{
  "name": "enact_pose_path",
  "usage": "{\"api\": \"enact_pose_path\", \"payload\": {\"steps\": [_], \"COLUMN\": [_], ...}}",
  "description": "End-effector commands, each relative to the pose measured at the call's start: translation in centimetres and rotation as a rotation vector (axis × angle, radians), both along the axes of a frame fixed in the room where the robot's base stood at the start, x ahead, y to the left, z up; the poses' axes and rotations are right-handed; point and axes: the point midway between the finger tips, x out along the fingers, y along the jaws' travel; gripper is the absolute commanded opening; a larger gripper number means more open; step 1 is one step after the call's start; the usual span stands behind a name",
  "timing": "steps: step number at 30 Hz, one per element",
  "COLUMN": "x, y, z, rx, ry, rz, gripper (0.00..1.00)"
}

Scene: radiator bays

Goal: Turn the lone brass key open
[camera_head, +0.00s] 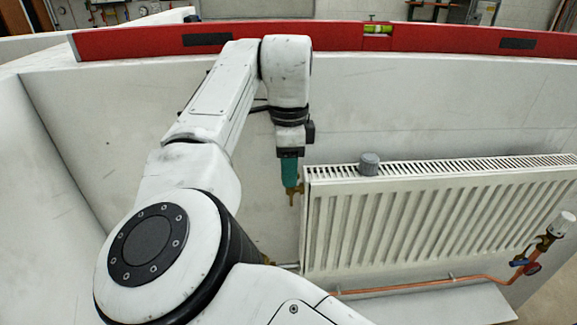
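My gripper (290,172) hangs straight down at the upper left corner of the white radiator (420,215). Its teal end is directly above a small brass piece (294,193), which looks like the brass key. The two meet or overlap in this view. I cannot tell whether the fingers are open or closed on it. How far the key is turned is too small to read.
A grey cylinder (370,163) stands on the radiator's top. At right is a valve with a white head (562,223) and blue and red handles (527,266). A copper pipe (430,282) runs below. A red spirit level (440,40) lies along the wall's top.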

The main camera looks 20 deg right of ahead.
Motion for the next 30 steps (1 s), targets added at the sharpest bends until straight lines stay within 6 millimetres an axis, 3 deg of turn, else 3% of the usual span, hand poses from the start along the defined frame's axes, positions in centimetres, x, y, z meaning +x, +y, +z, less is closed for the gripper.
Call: {"api": "enact_pose_path", "payload": {"steps": [2,12,30], "x": [0.00,0.01,-0.02], "y": [0.00,0.00,-0.03], "z": [0.01,0.04,0.33], "rx": [0.000,0.000,-0.002], "ry": [0.000,0.000,0.001], "rz": [0.000,0.000,0.089], "gripper": [0.31,0.00,0.00]}}
